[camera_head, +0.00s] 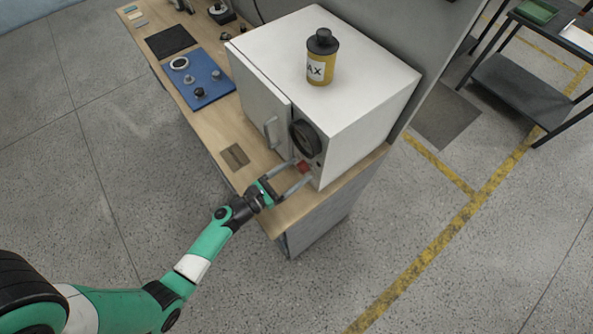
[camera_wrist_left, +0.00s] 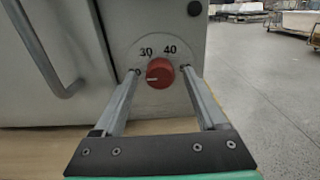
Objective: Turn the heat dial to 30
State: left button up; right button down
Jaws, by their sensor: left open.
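The red heat dial (camera_wrist_left: 160,73) is on the front of a white oven-like cabinet (camera_head: 340,115). In the left wrist view the numbers 30 and 40 stand above the dial. A pale mark on the dial points left, below the 30. In the head view the dial (camera_head: 304,166) sits low on the cabinet, below a dark round part. My left gripper (camera_head: 301,170) is open in front of the cabinet, with one finger on each side of the dial. I cannot tell whether the fingers touch the cabinet face. My right gripper is not in view.
The cabinet door (camera_head: 258,100) with its grey handle (camera_head: 271,133) is left of the dial. A yellow canister (camera_head: 322,60) stands on top. A blue mat (camera_head: 198,80) with small parts lies on the wooden bench (camera_head: 222,125). The floor in front is clear.

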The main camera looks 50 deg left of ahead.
pick_arm(q)
jog(key=shift+w, duration=0.25)
grip_shut()
jog(key=shift+m, duration=0.3)
jog(key=shift+f+m+b, duration=0.1)
jog(key=shift+m+b, duration=0.7)
jog(key=shift+m, duration=0.1)
jog(key=m+b, duration=0.2)
jog(key=m, duration=0.1)
jog(key=shift+m, duration=0.3)
jog(key=m+b, duration=0.2)
jog(key=m, duration=0.3)
jog(key=shift+m, duration=0.3)
